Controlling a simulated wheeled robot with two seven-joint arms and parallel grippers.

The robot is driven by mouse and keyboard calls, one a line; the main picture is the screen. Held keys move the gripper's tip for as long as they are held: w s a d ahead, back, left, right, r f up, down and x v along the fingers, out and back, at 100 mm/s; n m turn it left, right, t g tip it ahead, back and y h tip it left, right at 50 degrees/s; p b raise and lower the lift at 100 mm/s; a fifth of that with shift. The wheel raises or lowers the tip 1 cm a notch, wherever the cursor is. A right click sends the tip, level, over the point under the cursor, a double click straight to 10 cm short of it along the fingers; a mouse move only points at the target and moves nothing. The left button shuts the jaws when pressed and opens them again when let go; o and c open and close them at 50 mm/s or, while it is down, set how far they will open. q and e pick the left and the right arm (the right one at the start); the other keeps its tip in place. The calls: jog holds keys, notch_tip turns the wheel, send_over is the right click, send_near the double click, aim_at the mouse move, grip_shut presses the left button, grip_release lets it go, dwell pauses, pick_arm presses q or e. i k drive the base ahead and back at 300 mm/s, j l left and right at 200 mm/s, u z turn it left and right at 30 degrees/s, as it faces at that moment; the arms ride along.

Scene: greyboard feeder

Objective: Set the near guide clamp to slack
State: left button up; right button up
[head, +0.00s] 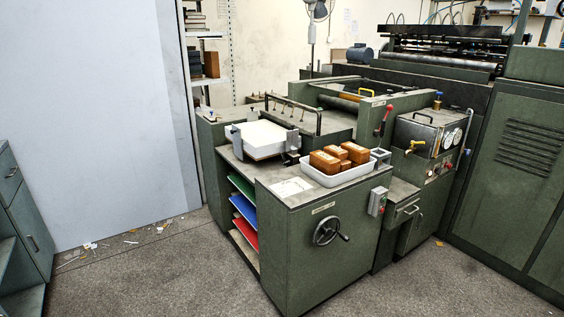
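A white stack of board (262,137) lies on the feeder of a green machine. A dark upright metal guide with a small block (292,141) stands against the stack's right side; it may be the near guide clamp. Another dark upright plate (237,143) stands at the stack's front left. The parts are too small to tell whether any clamp is tight or slack. Neither of my grippers is in view.
A white tray (336,180) of brown blocks (325,161) stands on the front cabinet (318,255), beside a paper sheet (288,187). A handwheel (328,231) and a switch box (377,202) stick out from that cabinet. A red-knobbed lever (386,118) stands behind. Open floor (150,270) lies front left.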

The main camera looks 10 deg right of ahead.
aim_at(284, 163)
jog(key=i+j+z, duration=0.15)
jog(key=i, duration=0.45)
jog(key=i+j+z, duration=0.15)
jog(key=i+j, duration=0.15)
jog(key=i, duration=0.3)
jog(key=i+j+z, duration=0.15)
jog(key=i+j, duration=0.15)
jog(key=i, duration=0.25)
jog(key=i+j+z, duration=0.15)
jog(key=i+j, duration=0.25)
jog(key=i, duration=0.15)
